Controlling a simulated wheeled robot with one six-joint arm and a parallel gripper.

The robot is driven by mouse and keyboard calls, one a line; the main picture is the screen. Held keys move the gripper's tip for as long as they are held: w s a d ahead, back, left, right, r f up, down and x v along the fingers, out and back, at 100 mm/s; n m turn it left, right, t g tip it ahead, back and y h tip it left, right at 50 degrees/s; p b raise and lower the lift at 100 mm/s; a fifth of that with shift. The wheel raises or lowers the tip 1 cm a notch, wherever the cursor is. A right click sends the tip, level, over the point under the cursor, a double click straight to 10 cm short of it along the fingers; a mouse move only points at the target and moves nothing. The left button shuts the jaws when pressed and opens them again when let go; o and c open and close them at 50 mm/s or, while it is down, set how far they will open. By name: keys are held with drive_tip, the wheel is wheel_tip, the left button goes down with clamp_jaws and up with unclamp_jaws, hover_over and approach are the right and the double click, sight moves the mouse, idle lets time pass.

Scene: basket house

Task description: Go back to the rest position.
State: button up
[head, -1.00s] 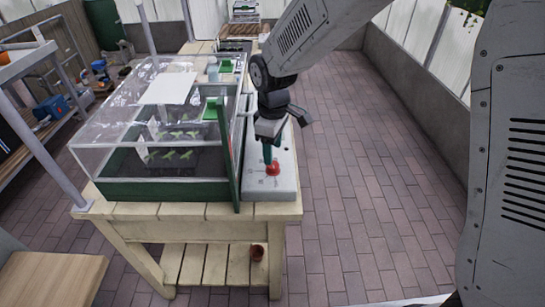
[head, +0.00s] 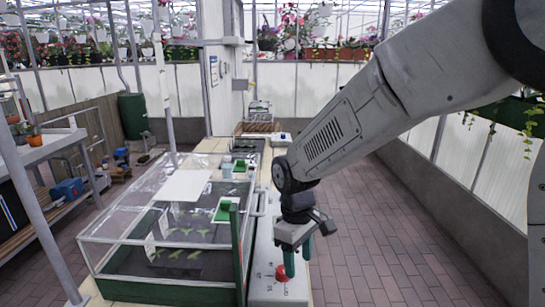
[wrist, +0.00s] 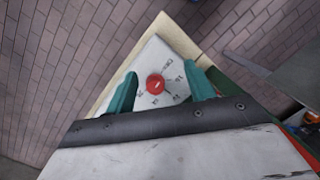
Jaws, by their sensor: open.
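My gripper (head: 297,258) is open and empty, with its two green fingers pointing down above the grey control panel (head: 262,240). The red knob (head: 283,272) on the panel lies just below the fingertips in the head view. In the wrist view, the red knob (wrist: 155,85) shows between the open fingers (wrist: 160,92), with dial marks around it on the pale panel (wrist: 151,58). I cannot tell whether the fingers touch the knob.
A clear-lidded planter box (head: 150,225) with seedlings stands left of the panel on the wooden bench. A metal shelf (head: 50,150) is at the far left. Brick floor (head: 375,240) to the right is free, up to a low wall (head: 440,200).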

drive_tip(key=s+d+r+m+t, duration=0.1)
drive_tip(key=s+d+r+m, duration=0.4)
drive_tip(key=s+d, duration=0.5)
drive_tip(key=s+d+r+m+t, duration=0.1)
drive_tip(key=s+d+r+m, duration=0.4)
drive_tip(key=s+d+r, duration=0.3)
drive_tip(key=s+d, duration=0.2)
drive_tip(key=s, duration=0.2)
drive_tip(key=shift+s+d+r+t+y, duration=0.25)
drive_tip(key=shift+s+r+t+y, duration=0.05)
drive_tip(key=shift+s+t+y, duration=0.1)
drive_tip(key=shift+c, duration=0.3)
